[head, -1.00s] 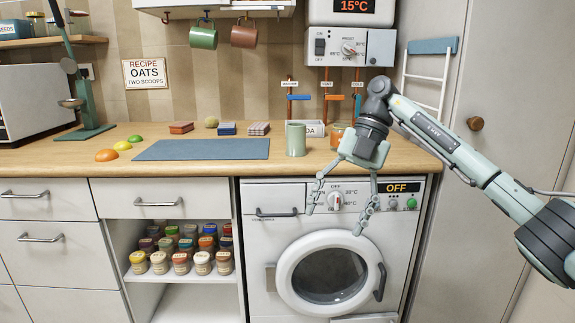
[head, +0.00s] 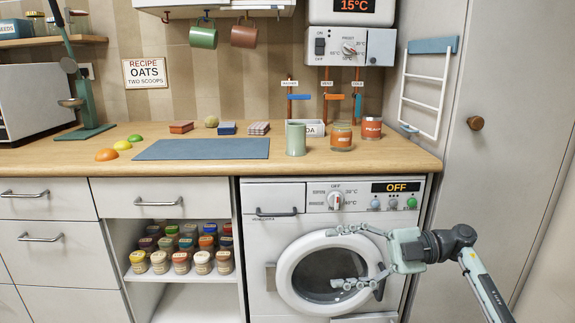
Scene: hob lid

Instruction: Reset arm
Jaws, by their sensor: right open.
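My right gripper (head: 342,257) is open and empty in the head view. It is in front of the washing machine (head: 262,298), with its fingers spread to the left across the round door (head: 287,262). I cannot tell whether the fingers touch the door. My right arm comes in from the bottom right. My left gripper is not in view.
An open shelf holds several small jars (head: 181,262). A folding rack (head: 423,105) hangs at the right. The floor is hidden.

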